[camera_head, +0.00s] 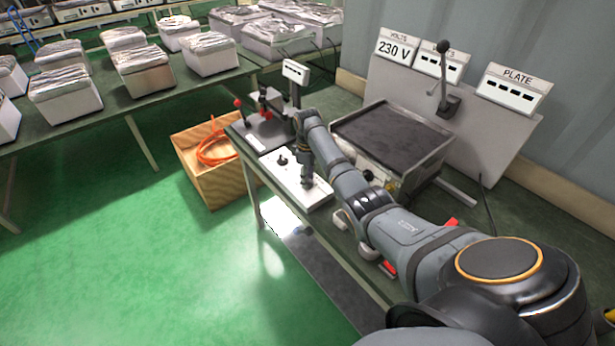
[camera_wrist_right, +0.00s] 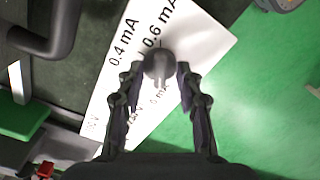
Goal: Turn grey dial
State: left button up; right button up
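The grey dial (camera_wrist_right: 158,64) is a round knob on a white panel (camera_wrist_right: 205,50) printed with "0.4 mA" and "0.6 mA" in the right wrist view. My right gripper (camera_wrist_right: 160,72) is open, one finger on each side of the dial, with narrow gaps visible. In the head view this gripper (camera_head: 307,182) points down over the white panel (camera_head: 318,195) at the table's left edge. I cannot tell how deep the fingertips reach around the dial. My left gripper is not in view.
A small dark knob (camera_head: 282,160) stands on the same panel. A dark plate unit (camera_head: 395,138) is right of my arm, with a lever (camera_head: 443,85) behind it. A wooden crate with an orange cable (camera_head: 215,150) is left of the table. Green floor (camera_head: 130,250) lies open.

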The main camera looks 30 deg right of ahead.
jog(key=shift+c, duration=0.6)
grip_shut()
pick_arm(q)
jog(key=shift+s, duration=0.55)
